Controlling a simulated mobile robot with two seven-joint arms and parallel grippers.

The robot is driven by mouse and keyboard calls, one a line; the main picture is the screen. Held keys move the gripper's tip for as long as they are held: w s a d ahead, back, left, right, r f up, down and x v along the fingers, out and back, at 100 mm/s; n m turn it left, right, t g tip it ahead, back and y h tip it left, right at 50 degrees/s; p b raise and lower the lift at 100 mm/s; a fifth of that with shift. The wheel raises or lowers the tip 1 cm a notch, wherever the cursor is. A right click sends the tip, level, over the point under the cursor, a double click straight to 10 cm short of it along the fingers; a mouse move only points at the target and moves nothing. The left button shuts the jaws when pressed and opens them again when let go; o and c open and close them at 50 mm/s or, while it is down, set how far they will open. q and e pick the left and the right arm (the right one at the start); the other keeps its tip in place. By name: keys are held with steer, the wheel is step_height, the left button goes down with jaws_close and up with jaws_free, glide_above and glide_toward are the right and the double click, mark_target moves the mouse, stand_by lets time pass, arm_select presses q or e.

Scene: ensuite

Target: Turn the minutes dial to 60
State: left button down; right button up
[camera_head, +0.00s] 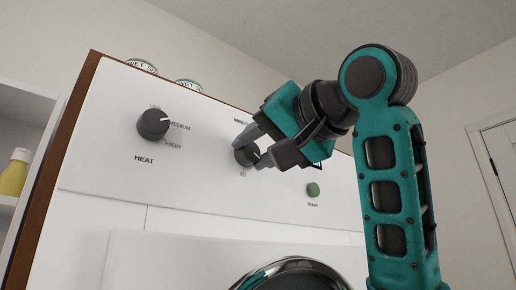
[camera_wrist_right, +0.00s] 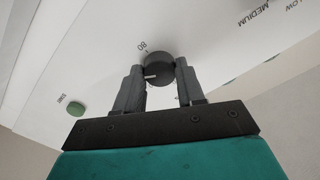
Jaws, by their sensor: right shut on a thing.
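The minutes dial (camera_head: 245,156) is a dark round knob on the white panel, under a partly hidden "MINUTES" label. My right gripper (camera_head: 255,149) is shut on it, with one finger on each side. In the right wrist view the dial (camera_wrist_right: 158,66) sits between the two fingertips (camera_wrist_right: 157,75). A short white mark shows on the dial's near edge there. A number label (camera_wrist_right: 142,46), too small to read surely, lies beside the dial, on the side away from the mark. Other numbers are hidden or unreadable. My left gripper is not in view.
The heat dial (camera_head: 153,124), marked low, medium and high, is left of the minutes dial. A green start button (camera_head: 313,189) is to its right. A round chrome-rimmed door (camera_head: 290,268) is below. Tins (camera_head: 141,66) stand on top, and a yellow bottle (camera_head: 14,172) is on a shelf.

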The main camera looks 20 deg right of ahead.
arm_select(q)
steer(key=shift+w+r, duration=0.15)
arm_select(e)
steer(key=o, duration=1)
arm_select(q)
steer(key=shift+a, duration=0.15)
arm_select(e)
steer(key=shift+o, duration=0.2)
arm_select(q)
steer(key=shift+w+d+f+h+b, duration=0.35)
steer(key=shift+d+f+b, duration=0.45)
steer(key=shift+b, duration=0.9)
arm_select(e)
steer(key=v, duration=1.3)
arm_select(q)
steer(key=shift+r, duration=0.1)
